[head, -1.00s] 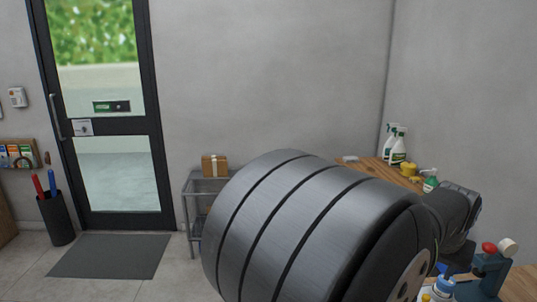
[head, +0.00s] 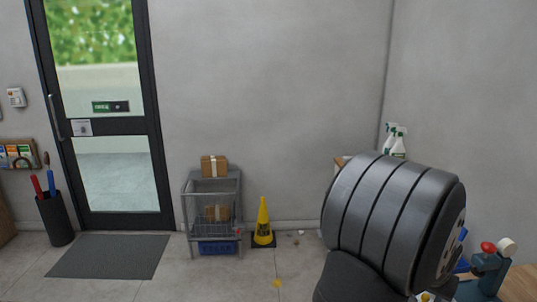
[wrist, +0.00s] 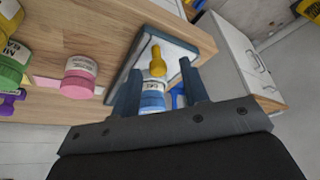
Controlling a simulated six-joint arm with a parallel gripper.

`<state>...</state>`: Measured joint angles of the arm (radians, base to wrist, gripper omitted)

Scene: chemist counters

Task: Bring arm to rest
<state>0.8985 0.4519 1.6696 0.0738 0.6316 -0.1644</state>
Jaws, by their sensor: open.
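My arm (head: 390,215) fills the lower right of the head view as a large grey banded link. It hides most of the wooden counter there, and my gripper does not show in that view. In the wrist view my gripper (wrist: 159,68) is open, with its two dark fingers apart. A white and blue bottle with a yellow nozzle (wrist: 157,62) shows between the fingers, by a pale dark-edged tray (wrist: 178,48) on the counter (wrist: 100,25). I cannot tell how far the bottle is from the fingers.
Pink (wrist: 78,78) and green (wrist: 12,72) labelled jars stand left in the wrist view. White cabinets (wrist: 232,62) lie beyond the counter edge. A trolley (head: 213,190) with boxes and a yellow cone (head: 263,220) stand by the wall. Spray bottles (head: 395,140) stand behind my arm.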

